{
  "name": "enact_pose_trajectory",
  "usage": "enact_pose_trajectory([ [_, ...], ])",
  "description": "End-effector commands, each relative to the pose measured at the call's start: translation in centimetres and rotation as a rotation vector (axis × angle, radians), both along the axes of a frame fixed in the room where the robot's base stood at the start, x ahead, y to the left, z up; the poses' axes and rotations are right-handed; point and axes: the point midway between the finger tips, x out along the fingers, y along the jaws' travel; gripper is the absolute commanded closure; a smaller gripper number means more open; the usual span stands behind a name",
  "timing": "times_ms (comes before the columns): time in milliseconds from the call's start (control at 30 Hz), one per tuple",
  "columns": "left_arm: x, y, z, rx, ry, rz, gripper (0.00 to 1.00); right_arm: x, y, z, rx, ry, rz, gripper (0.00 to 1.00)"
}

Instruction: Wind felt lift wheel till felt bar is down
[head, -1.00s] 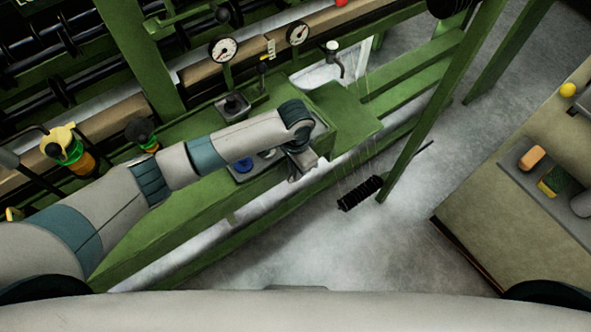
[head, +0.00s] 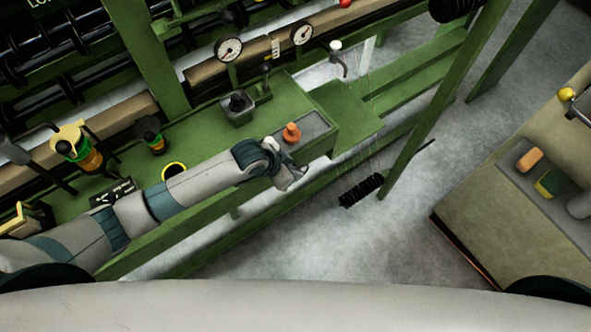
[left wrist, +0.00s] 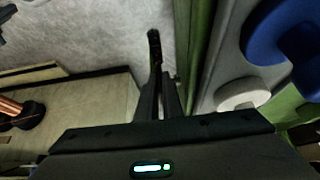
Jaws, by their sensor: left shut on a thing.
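My left arm reaches in from the left in the head view. Its gripper (head: 296,180) is at the front edge of the green bench, in front of the orange knob (head: 291,132) and apart from it. In the left wrist view the two dark fingers (left wrist: 159,92) are close together. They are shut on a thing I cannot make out. A large blue knob (left wrist: 285,35) and a pale round knob (left wrist: 243,93) stand right of the fingers, apart from them. I cannot tell which part is the felt lift wheel or the felt bar. My right gripper is not in view.
Two gauges (head: 229,49) and a black lever base (head: 238,103) stand behind. A dark ribbed roller (head: 360,190) hangs right of the gripper, near a slanting green post (head: 420,125). A worktable (head: 490,205) with coloured blocks is at the right. Clear floor lies between.

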Motion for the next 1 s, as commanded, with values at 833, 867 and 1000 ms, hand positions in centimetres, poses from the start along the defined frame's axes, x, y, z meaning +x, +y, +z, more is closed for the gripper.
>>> enact_pose_trajectory([
  [833, 0.02, 0.07, -0.05, -0.076, -0.056, 0.0, 0.86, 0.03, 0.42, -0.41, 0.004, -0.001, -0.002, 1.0],
  [867, 0.01, 0.07, -0.06, -0.076, -0.056, 0.0, 0.86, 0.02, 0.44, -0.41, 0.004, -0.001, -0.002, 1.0],
  [1000, -0.03, 0.1, -0.09, -0.075, -0.055, 0.0, 0.86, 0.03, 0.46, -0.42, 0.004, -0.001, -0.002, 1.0],
])
